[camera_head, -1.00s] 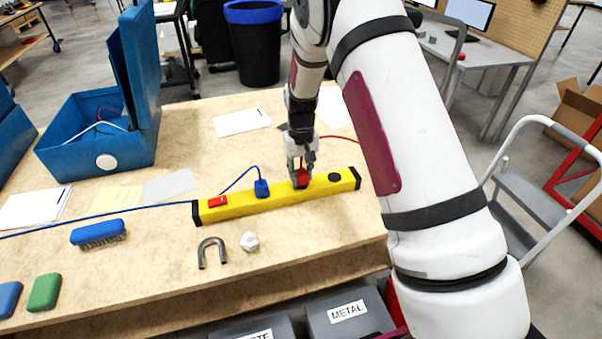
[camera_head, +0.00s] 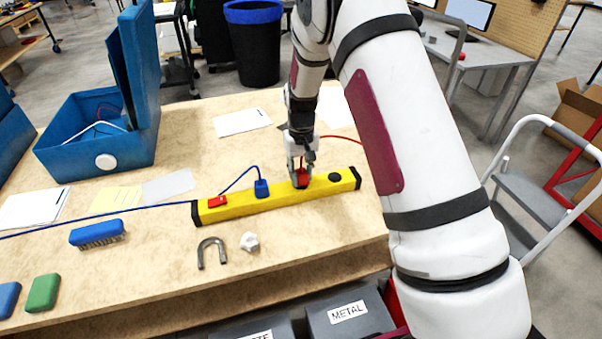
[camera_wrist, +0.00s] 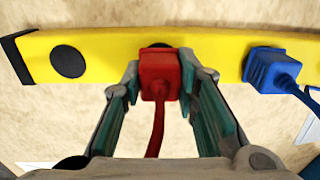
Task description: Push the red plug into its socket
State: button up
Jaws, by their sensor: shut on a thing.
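The red plug (camera_head: 302,178) is between the fingers of my gripper (camera_head: 301,176), at the yellow power strip (camera_head: 235,211). In the wrist view the red plug (camera_wrist: 159,75) is gripped from both sides by my gripper (camera_wrist: 160,85), and its red cord hangs toward the camera. Its body overlaps the yellow strip (camera_wrist: 110,50), with part of a dark round socket (camera_wrist: 158,46) showing just behind its top edge. I cannot tell how deep the plug sits. A blue plug (camera_wrist: 272,70) stands in the strip to its right; an empty round socket (camera_wrist: 69,61) is to its left.
On the strip is a red switch (camera_head: 218,201). A horseshoe magnet (camera_head: 211,252), a white lump (camera_head: 250,242) and a blue brush (camera_head: 97,233) lie in front of it. A blue toolbox (camera_head: 95,135) stands at the left.

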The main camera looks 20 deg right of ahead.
aim_at(301, 172)
jog(key=shift+f, duration=0.6)
jog(key=o, duration=1.1)
jog(key=shift+o, duration=0.2)
notch_tip(301, 172, up, 11)
jog(key=shift+r, duration=0.55)
